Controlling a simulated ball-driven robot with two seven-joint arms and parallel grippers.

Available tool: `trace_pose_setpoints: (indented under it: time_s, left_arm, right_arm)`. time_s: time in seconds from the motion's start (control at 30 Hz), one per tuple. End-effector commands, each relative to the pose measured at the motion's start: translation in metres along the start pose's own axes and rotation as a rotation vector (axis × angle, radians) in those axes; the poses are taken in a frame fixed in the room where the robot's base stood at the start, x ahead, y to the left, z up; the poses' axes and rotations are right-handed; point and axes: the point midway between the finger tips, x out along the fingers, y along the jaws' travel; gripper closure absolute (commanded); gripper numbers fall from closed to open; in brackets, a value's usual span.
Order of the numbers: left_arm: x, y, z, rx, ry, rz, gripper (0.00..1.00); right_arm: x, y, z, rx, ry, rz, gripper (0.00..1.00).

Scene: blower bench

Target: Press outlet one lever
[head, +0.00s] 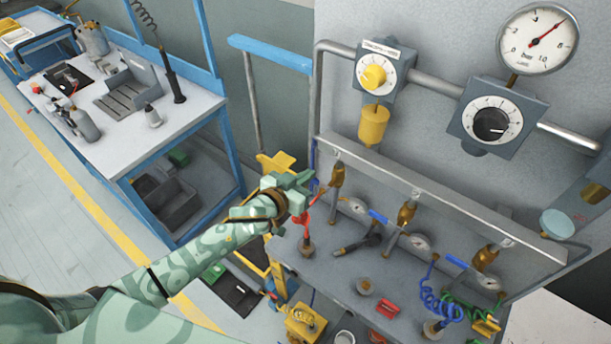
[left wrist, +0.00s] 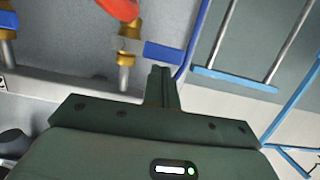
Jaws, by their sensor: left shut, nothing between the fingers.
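Outlet one appears to be the leftmost brass outlet (head: 337,177) on the grey manifold rail. It also shows in the left wrist view as a brass fitting (left wrist: 130,27). Its blue lever (left wrist: 168,52) sticks out beside it in the left wrist view; in the head view it is mostly hidden. My left gripper (head: 314,184) is shut and empty, close to this outlet. In the left wrist view its fingertips (left wrist: 161,70) are just short of the lever; I cannot tell whether they touch it. My right gripper is not in view.
Two more outlets (head: 406,212) (head: 486,257) with blue levers stand to the right. A yellow-knobbed regulator (head: 373,77) is above.

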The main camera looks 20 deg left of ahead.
Motion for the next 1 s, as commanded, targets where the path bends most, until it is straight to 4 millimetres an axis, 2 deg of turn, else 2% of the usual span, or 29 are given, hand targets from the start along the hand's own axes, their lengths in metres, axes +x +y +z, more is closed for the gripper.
trace_pose_setpoints:
  time_s: [0.67,1.0]
  left_arm:
    - [0.002,-0.004,0.007,-0.124,-0.001,0.029,1.00]
    - [0.005,-0.009,0.019,-0.336,-0.002,0.081,1.00]
  right_arm:
    - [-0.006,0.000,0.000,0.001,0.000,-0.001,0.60]
    - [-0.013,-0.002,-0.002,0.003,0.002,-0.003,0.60]
